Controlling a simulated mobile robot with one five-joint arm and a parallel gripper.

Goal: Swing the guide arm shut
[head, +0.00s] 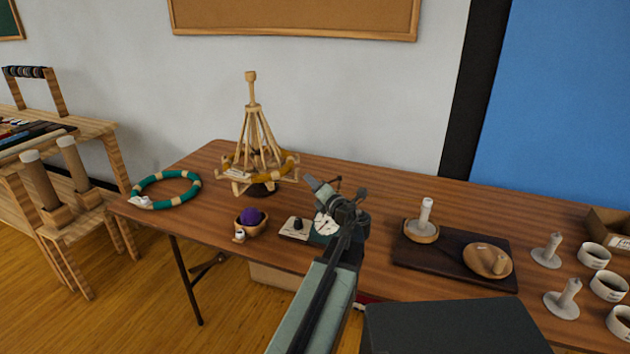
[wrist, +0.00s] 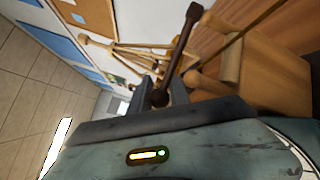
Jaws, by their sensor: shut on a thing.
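A dark brown rod with rounded ends, which looks like the guide arm (wrist: 184,40), stands between my gripper's two fingers in the wrist view. My gripper (wrist: 160,93) is shut on its near end. A pale wooden block with a short cylinder (wrist: 231,60) is just right of the rod; I cannot tell how the rod joins it. In the head view my gripper (head: 322,190) is over the middle of the table, and my arm hides most of what it holds.
A wooden yarn swift (head: 252,135) stands behind and left on the table (head: 390,195). A green ring (head: 147,183), a bowl with a purple ball (head: 250,218) and small cards (head: 297,232) lie left. A dark board (head: 440,258) with wooden pieces and several white cups (head: 594,255) are right.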

